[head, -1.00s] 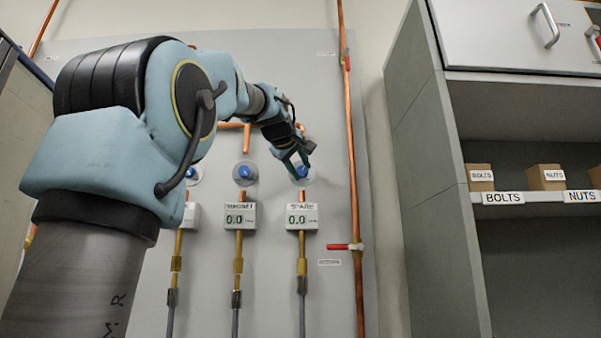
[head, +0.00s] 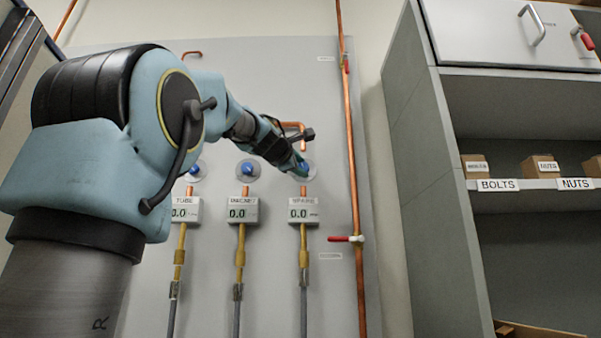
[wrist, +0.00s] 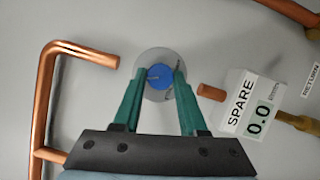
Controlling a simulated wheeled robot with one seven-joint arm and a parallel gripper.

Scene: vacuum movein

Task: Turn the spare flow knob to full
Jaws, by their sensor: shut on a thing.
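The spare flow knob (head: 304,167) is blue and sits on a round pale plate on the grey panel, above the SPARE readout (head: 303,211), which shows 0.0. In the wrist view the blue knob (wrist: 160,77) lies between the two green fingers of my gripper (wrist: 160,84), which is shut on it from both sides. In the head view my gripper (head: 298,169) reaches the knob from the upper left and partly covers it. In the wrist view the SPARE readout (wrist: 249,105) stands to the right and also shows 0.0.
Two more blue knobs, the middle one (head: 248,169) and the left one (head: 194,170), stand in the same row. A copper pipe (head: 352,170) with a red-handled valve (head: 346,239) runs to the right. A grey shelf (head: 520,184) with boxes stands farther right.

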